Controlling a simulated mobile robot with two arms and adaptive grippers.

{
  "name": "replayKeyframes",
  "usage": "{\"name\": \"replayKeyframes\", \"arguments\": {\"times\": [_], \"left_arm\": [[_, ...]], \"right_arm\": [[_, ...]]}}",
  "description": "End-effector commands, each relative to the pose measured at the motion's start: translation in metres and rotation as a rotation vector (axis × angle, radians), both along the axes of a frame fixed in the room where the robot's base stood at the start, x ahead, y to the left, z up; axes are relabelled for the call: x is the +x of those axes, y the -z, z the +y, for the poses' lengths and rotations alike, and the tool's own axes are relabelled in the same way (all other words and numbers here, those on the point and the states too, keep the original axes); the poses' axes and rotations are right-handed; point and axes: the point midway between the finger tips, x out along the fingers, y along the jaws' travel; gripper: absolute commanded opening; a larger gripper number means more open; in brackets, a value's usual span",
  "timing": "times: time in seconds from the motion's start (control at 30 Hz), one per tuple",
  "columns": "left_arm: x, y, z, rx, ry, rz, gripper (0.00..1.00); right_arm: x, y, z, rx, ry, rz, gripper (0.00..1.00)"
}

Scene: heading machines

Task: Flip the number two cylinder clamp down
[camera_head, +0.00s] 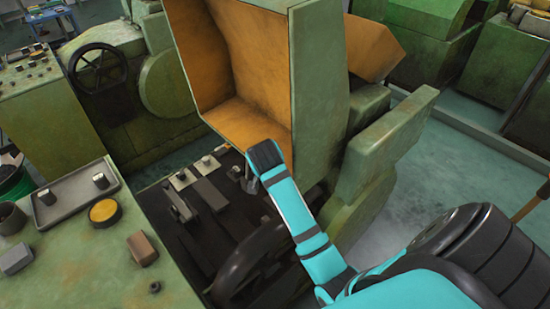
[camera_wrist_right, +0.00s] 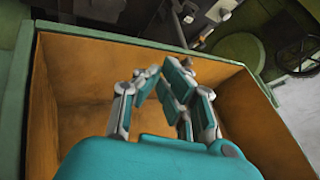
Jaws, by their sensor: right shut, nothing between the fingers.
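The heading machine's dark bed (camera_head: 200,235) holds several small grey clamp-like parts, among them a lever-like piece (camera_head: 180,203) and a flat block (camera_head: 210,195). I cannot tell which is the number two cylinder clamp; no number is legible. My right arm comes in from the lower right, and its dark end is at the lower edge of the orange-lined hood (camera_head: 250,60). My right gripper (camera_wrist_right: 158,76) shows in the right wrist view, shut and empty, in front of the hood's orange inside (camera_wrist_right: 75,85). Its fingers are hidden in the head view. My left gripper is out of view.
A green control bench (camera_head: 70,250) with a tray (camera_head: 75,197), a yellow button (camera_head: 104,212) and small blocks stands at left. A dark handwheel (camera_head: 98,67) is behind it. The hood's green side (camera_head: 320,100) stands close to my right arm. Open floor (camera_head: 420,170) lies right.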

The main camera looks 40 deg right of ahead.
Motion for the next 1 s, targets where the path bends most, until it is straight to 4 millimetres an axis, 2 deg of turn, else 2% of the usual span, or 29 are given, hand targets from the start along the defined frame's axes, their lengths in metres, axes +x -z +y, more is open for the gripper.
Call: {"name": "replayKeyframes", "arguments": {"times": [0.2,0.47,0.8,1.0], "left_arm": [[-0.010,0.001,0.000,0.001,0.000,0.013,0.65],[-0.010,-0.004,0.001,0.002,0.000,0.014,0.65],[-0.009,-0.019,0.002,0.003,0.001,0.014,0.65],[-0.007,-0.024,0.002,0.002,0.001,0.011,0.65]], "right_arm": [[-0.001,0.001,0.000,0.003,0.006,-0.002,0.00],[0.005,0.009,-0.004,0.002,0.004,0.003,0.00],[0.038,0.053,-0.024,0.001,0.003,0.003,0.00],[0.051,0.071,-0.031,0.002,0.004,0.001,0.00]]}}
